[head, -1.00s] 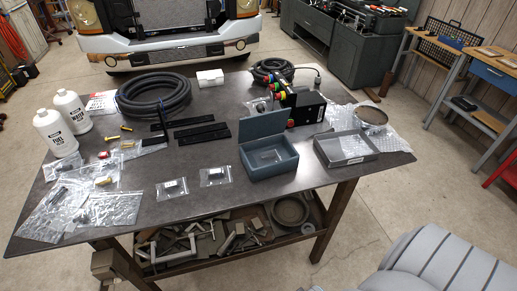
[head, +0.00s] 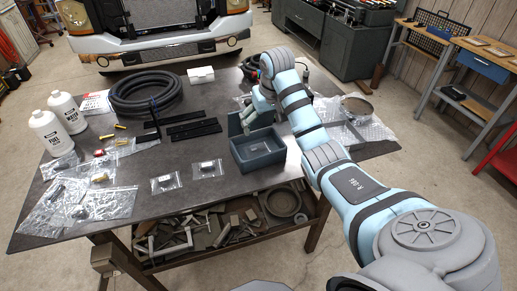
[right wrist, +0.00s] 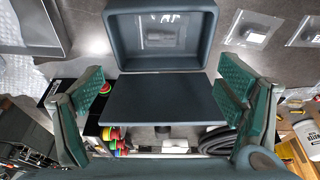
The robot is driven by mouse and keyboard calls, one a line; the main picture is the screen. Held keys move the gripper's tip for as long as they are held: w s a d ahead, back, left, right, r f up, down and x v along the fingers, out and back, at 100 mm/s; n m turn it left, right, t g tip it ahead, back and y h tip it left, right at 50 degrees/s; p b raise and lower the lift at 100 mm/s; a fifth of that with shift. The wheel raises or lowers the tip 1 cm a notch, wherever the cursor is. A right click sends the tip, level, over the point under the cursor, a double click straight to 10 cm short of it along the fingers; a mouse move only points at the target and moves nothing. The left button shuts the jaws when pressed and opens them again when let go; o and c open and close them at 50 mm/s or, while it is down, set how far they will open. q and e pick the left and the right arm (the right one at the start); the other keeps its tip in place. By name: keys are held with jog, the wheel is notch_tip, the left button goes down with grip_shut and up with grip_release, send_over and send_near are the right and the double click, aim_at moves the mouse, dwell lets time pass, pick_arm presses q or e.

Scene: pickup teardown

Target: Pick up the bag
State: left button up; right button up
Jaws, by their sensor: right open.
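Several clear bags with small parts are in view, and I cannot tell which one is meant. One bag lies inside the open blue-grey box (head: 262,165); in the right wrist view this bag (right wrist: 160,38) lies flat on the box floor. Two bags, the nearer one (head: 166,183) and the other (head: 207,170), lie on the table left of the box. More bags (head: 92,204) lie at the table's left end. My right gripper (head: 258,112) is open and empty above the box's raised lid (right wrist: 160,100), fingers spread either side of it. My left gripper is not in view.
The dark table (head: 120,228) also holds two white bottles (head: 59,127), a coiled black hose (head: 145,95), black strips (head: 194,130) and a white box (head: 201,75). A grey tray (right wrist: 35,30) stands beside the box, mostly hidden by my right arm in the head view.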

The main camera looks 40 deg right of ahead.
aim_at(258, 146)
jog(key=b+x, duration=0.1)
jog(key=x, duration=1.3)
jog(key=shift+w, duration=0.15)
jog(key=shift+r, duration=0.1)
jog(key=c, duration=1.2)
